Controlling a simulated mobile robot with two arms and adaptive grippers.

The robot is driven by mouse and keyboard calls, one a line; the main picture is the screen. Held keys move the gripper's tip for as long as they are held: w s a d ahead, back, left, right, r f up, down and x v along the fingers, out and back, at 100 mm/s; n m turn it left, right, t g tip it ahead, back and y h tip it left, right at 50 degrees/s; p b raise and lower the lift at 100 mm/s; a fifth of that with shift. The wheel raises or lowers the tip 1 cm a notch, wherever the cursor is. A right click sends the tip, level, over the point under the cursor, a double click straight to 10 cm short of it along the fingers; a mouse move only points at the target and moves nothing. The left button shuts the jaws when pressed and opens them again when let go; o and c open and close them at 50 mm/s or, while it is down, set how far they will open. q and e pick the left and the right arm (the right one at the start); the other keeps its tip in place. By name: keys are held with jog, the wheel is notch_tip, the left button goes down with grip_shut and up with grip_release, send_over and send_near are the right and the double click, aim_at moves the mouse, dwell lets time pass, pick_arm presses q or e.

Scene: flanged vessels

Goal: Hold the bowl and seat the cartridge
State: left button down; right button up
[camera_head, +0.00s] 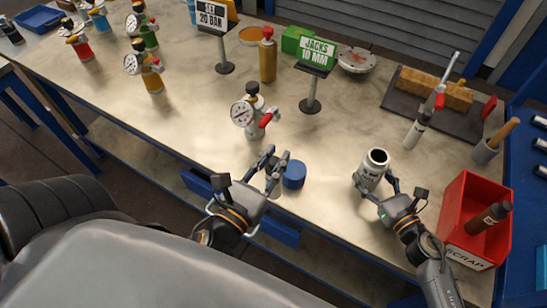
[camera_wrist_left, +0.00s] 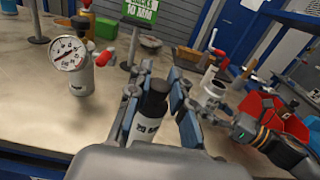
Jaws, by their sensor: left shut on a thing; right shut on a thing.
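The cartridge (camera_wrist_left: 147,125), white with dark lettering and a black top, is upright between the fingers of my left gripper (camera_wrist_left: 157,108). In the head view my left gripper (camera_head: 273,165) is near the table's front edge and mostly hides the cartridge. The bowl (camera_head: 371,172), a pale metal cup with its dark open mouth up, is to the right. My right gripper (camera_head: 374,183) is shut on the bowl from the front right. The bowl also shows in the left wrist view (camera_wrist_left: 211,92). The cartridge is apart from the bowl, to its left.
A blue round piece (camera_head: 293,175) stands between the grippers. A gauge-topped vessel (camera_head: 252,113) stands behind my left gripper. The red scrap bin (camera_head: 470,222) is at right, near my right arm. A "JACKS 10 MM" sign (camera_head: 314,54) stands behind.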

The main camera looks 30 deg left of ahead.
pick_arm(q)
jog(key=w+d+r+m+g+h, duration=0.25)
jog(key=d+r+m+h, duration=0.2)
jog(key=d, duration=0.45)
jog(key=w+d+r+m+g+h, duration=0.2)
jog(key=d+r+m+g+h, duration=0.15)
jog(key=d+r+h, duration=0.4)
jog(key=w+d+r+m+g+h, duration=0.2)
jog(key=d+r+m+g+h, duration=0.15)
jog(key=d, duration=0.65)
jog(key=w+a+t, duration=0.1)
jog(key=w+a, duration=0.7)
jog(key=w, duration=0.4)
notch_tip(320, 180, down, 17)
jog(key=shift+s+d, duration=0.15)
jog(key=shift+s, duration=0.1)
